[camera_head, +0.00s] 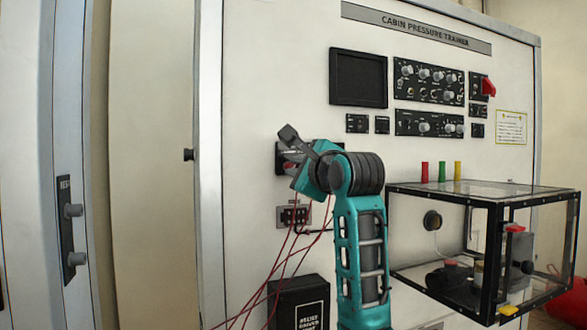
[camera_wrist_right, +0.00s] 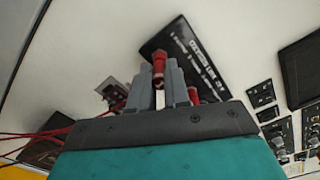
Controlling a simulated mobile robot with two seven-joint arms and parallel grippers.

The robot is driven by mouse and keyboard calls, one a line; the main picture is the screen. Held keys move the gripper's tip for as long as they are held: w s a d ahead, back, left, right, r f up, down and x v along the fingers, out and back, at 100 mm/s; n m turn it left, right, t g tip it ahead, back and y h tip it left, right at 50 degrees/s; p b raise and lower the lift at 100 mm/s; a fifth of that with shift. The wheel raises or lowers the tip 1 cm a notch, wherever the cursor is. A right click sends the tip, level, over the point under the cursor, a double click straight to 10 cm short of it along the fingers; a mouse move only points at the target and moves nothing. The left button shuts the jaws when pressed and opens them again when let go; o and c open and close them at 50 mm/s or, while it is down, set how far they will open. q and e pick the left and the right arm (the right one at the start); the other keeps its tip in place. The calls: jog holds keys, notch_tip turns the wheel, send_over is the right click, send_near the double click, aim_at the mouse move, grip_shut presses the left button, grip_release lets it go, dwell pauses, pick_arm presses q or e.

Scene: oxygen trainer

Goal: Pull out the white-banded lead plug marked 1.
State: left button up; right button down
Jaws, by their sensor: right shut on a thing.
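My right gripper (camera_head: 289,154) is at a dark socket panel on the white trainer wall, and my own arm covers most of that panel. In the right wrist view its grey fingers (camera_wrist_right: 159,80) are shut on a red lead plug (camera_wrist_right: 158,64). I cannot make out a white band or a number on this plug. A second red plug (camera_wrist_right: 193,95) shows just right of the fingers, apart from the held one. Whether the held plug is still seated in its socket cannot be told. My left gripper is not in view.
Red leads (camera_head: 283,262) hang from the area around a lower socket panel (camera_head: 293,215), past a black box (camera_head: 300,303). A clear-walled case (camera_head: 487,194) with black edges stands to the right of my arm. The wall left of the gripper is clear.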

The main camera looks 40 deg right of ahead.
jog(key=shift+v, duration=2.3)
